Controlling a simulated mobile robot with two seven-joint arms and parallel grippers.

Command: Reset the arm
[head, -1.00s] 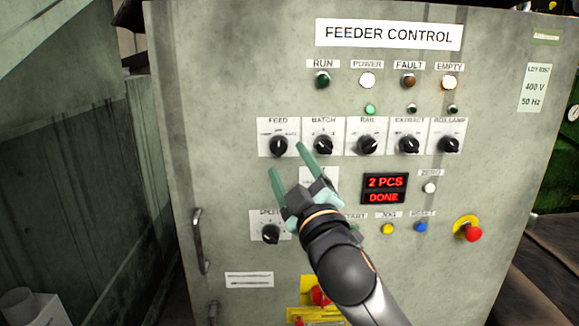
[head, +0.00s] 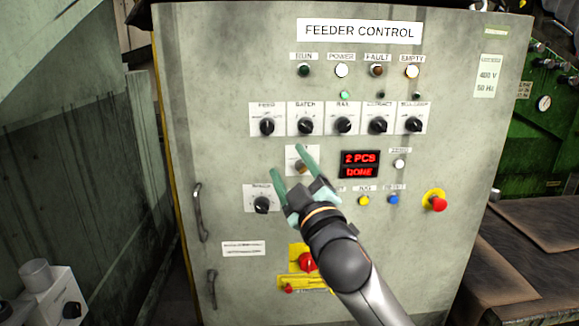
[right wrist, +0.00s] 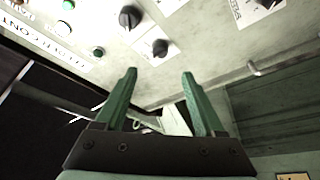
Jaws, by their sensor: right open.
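My right gripper (head: 291,172) is in front of the feeder control cabinet (head: 220,150) in the head view. Its two green fingers are apart with nothing between them. In the right wrist view the same open fingers (right wrist: 160,100) show, with the cabinet's panel beyond them. The gripper covers part of a small white-plated switch (head: 299,155) and part of the button row below the red display (head: 359,164), which reads "2 PCS DONE". My left gripper is not in view.
A row of black knobs (head: 343,125) runs across the panel. A red emergency button (head: 437,203) is at the right, and a red switch on yellow (head: 305,260) is low down. A metal handle (head: 200,212) sticks out at the left. A green machine (head: 541,120) stands at the right.

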